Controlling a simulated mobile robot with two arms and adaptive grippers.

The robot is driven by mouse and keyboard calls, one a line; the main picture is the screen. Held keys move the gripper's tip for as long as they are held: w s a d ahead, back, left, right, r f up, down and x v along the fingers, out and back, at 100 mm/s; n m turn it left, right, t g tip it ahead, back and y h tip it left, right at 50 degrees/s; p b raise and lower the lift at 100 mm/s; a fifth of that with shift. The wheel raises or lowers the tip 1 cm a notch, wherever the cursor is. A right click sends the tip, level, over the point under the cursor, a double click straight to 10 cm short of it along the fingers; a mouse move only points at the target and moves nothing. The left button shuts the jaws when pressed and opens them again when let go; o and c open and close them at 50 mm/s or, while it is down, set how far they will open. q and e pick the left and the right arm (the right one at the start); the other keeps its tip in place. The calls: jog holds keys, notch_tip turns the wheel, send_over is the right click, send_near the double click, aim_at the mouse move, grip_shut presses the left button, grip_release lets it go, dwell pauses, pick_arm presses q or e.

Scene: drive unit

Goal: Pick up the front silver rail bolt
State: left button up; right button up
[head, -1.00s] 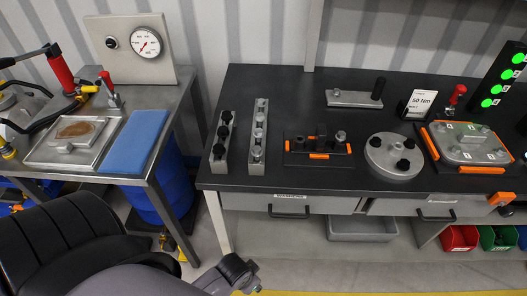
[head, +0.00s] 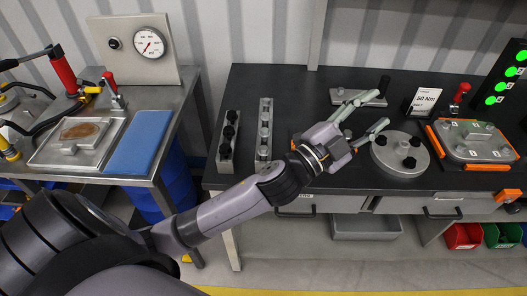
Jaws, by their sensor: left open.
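The silver rail (head: 265,104) stands on the left part of the dark bench top, with several silver bolts in a row along it. The front silver rail bolt (head: 262,153) is at the end nearest the bench's front edge. My left gripper (head: 377,110) is open and empty, with its two grey fingers spread over the bench, well to the right of the rail. Its wrist and body cover most of the black-and-orange block holder. My right gripper is not in view.
A second rail with black bolts (head: 229,132) stands just left of the silver one. A round plate (head: 399,155) with black knobs, an orange-edged fixture (head: 472,141) and a torque sign (head: 424,101) are to the right.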

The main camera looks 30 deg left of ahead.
pick_arm(q)
jog(key=s+d+r+m+g+h, duration=0.3)
jog(key=d+r+m+g+h, duration=0.4)
jog(key=m+h, duration=0.5)
jog(key=m+g+y+p, duration=0.4)
jog(key=m+g+y, duration=0.85)
jog(key=y, duration=0.75)
send_over(263, 148)
notch_tip(263, 148, down, 22)
jog(key=shift+d+r, duration=0.1)
jog(key=shift+d, duration=0.05)
jog(key=shift+f, duration=0.55)
jog(key=shift+f+p, duration=0.3)
jog(key=shift+p, duration=0.1)
notch_tip(263, 148, down, 4)
jog(key=shift+r+p, duration=0.2)
jog(key=shift+p, duration=0.75)
jog(key=shift+f, duration=0.5)
grip_shut()
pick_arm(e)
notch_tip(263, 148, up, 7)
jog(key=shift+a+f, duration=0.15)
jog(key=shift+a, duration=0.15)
